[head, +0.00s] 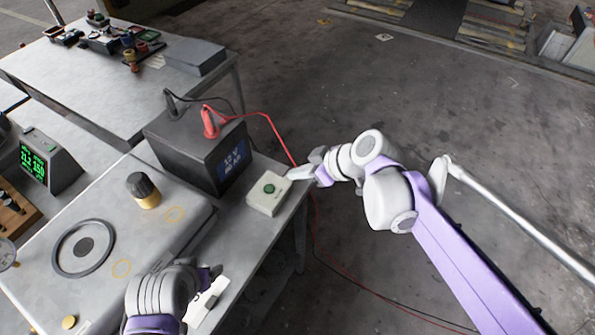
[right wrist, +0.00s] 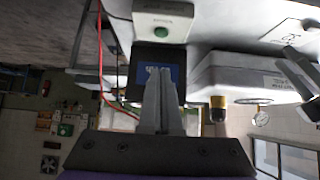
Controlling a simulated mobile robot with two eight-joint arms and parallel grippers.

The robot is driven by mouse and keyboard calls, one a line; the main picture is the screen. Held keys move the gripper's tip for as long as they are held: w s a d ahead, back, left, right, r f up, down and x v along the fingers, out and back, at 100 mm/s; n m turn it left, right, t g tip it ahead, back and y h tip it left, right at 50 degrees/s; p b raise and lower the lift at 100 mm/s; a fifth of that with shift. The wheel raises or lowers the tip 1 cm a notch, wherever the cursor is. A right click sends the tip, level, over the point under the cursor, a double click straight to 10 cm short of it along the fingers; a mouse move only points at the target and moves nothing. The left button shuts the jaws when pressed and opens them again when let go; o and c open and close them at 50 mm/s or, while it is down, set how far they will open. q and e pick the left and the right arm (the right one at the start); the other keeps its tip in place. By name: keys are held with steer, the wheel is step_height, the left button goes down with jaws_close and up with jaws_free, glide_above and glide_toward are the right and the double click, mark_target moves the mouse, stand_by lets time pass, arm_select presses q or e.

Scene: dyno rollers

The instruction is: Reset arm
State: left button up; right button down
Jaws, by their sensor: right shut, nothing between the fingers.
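My right gripper (head: 300,173) is shut and empty, at the right edge of the bench beside a cream box with a round green button (head: 268,188). The right wrist view is upside down; there the closed fingers (right wrist: 160,105) stand side by side, and the green-button box (right wrist: 163,27) is above them in the picture, apart from them.
A grey housing with a black knob (head: 142,187) fills the bench's left. A red cable hangs past the bench's right edge. The floor (head: 340,90) at right is open.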

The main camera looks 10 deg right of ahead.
stand_by(0.4)
steer(key=s+d+f+m+h, duration=0.3)
steer(key=s+d+f+m, duration=0.1)
steer(key=s, duration=0.5)
steer(key=s+d+f+m+h, duration=0.4)
steer(key=s+d+m, duration=0.2)
steer(key=s+d, duration=0.2)
steer(key=shift+s+f+m, duration=0.3)
steer(key=shift+s+f, duration=0.1)
steer(key=shift+s, duration=0.05)
stand_by(1.5)
